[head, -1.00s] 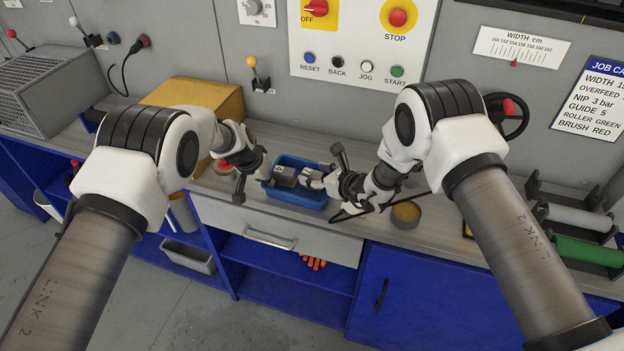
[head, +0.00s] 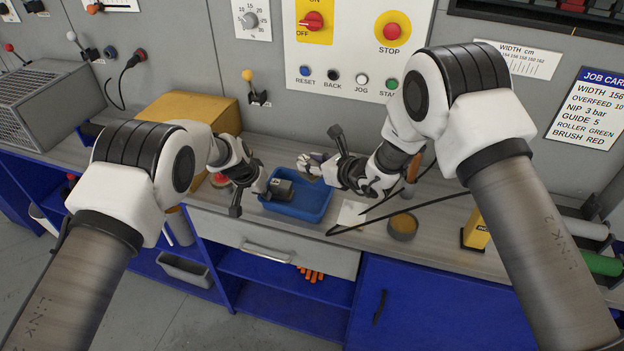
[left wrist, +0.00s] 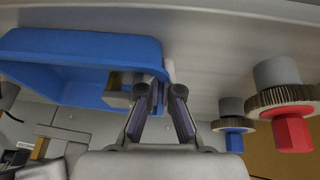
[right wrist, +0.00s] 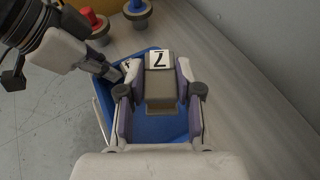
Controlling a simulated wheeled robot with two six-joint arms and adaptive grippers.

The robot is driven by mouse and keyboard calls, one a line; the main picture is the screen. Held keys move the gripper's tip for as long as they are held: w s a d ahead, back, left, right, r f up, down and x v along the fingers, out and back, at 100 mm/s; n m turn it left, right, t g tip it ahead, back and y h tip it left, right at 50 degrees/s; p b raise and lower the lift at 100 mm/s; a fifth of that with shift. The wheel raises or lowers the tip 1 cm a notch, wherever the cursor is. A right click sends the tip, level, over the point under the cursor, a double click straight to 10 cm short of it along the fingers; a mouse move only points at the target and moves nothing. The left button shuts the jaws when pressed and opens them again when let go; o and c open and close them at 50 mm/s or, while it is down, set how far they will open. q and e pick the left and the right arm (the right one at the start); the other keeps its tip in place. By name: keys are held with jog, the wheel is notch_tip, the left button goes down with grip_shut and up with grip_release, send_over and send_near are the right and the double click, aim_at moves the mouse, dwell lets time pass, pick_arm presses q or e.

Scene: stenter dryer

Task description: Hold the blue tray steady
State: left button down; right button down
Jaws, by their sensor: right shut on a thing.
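The blue tray (head: 300,208) sits on the bench and shows large in the left wrist view (left wrist: 90,45). My left gripper (left wrist: 166,90) is closed across the tray's side wall, one finger inside and one outside. A grey block (head: 283,188) is in the tray beside that gripper; a label that looks like 4 shows in the right wrist view. My right gripper (right wrist: 158,85) is shut on a grey-olive block (right wrist: 160,88) with a white label that looks like 7. In the head view this gripper (head: 305,165) is raised over the tray's back side. The rest of the tray floor looks bare.
A yellow-brown box (head: 192,104) stands behind left. Red (left wrist: 292,133) and blue (left wrist: 234,140) knobbed parts are close beside the tray. A white card (head: 352,213), a round tin (head: 403,226) and a yellow item (head: 475,232) are to the right. The control panel rises behind.

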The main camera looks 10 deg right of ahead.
pick_arm(q)
jog(key=c, duration=1.2)
grip_release()
jog(key=shift+c, duration=0.2)
